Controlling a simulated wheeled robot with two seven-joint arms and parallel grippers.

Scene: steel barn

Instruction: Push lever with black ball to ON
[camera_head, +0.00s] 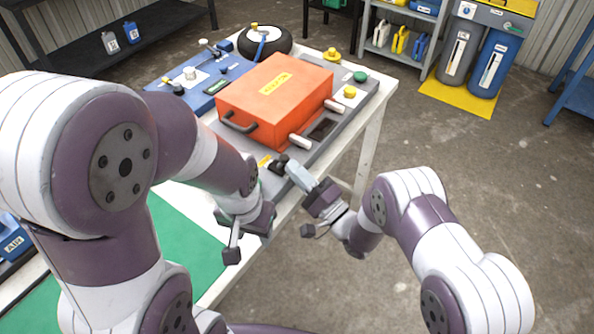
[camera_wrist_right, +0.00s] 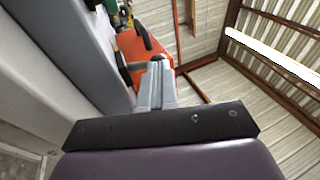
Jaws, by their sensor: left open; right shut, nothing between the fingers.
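A small black lever part with a rounded black end (camera_head: 280,162) sits at the front edge of the grey panel (camera_head: 257,152), by a yellow label. No ON marking is readable there. My right gripper (camera_head: 297,172) is shut and empty, with its pale fingertips just right of the black part; I cannot tell whether they touch. The shut fingers also show in the right wrist view (camera_wrist_right: 157,85), with a small dark piece at their tip. My left gripper (camera_head: 250,238) is open and empty, low over the table's front edge.
An orange case (camera_head: 275,98) with dark handles stands on the grey panel behind the lever. A green mat (camera_head: 178,245) lies at the near left. The floor to the right is open.

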